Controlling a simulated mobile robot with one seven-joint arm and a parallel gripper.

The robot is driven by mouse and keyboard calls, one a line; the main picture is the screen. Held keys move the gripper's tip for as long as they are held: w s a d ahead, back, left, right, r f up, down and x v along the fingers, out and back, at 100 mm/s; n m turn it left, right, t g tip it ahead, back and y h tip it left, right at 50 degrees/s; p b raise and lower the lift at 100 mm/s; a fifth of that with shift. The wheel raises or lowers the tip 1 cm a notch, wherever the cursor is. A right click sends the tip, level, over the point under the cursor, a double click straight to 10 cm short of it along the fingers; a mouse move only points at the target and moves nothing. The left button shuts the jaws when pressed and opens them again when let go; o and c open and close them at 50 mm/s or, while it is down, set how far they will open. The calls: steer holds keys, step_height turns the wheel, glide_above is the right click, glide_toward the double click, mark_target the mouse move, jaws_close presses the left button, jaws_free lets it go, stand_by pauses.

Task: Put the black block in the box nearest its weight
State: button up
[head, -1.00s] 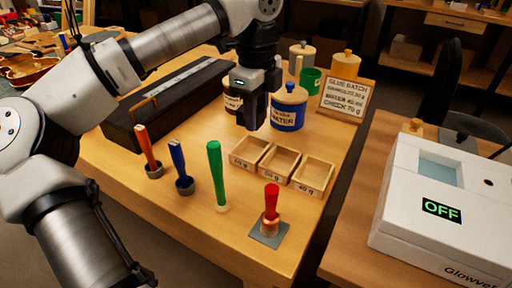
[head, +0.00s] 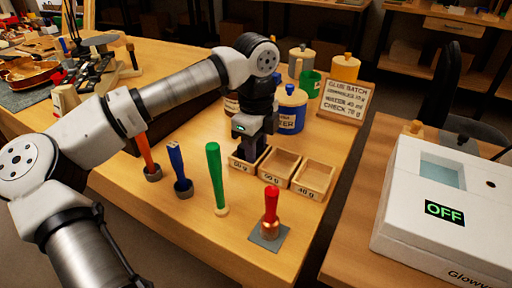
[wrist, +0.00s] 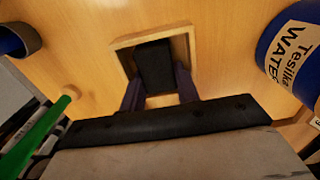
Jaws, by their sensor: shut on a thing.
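In the wrist view, the black block (wrist: 154,62) is held between the two fingers of my gripper (wrist: 157,78). It shows inside the outline of a small square wooden box (wrist: 124,43); whether it touches the floor is unclear. In the head view, my gripper (head: 240,153) is down at the left box (head: 262,157) of a row of three, and it hides most of that box and the block. The middle box (head: 280,163), marked 50 g, and the right box (head: 314,179), marked 40 g, look empty. The left label is hard to read.
A blue WATER jar (head: 291,110) stands close behind the boxes. Upright tools with a green handle (head: 216,175), a blue handle (head: 178,165) and a red handle (head: 270,205) stand in front. A batch sign (head: 345,100) and a white machine (head: 440,205) are to the right.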

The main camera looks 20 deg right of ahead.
steer(key=o, duration=0.8)
steer(key=shift+c, duration=0.2)
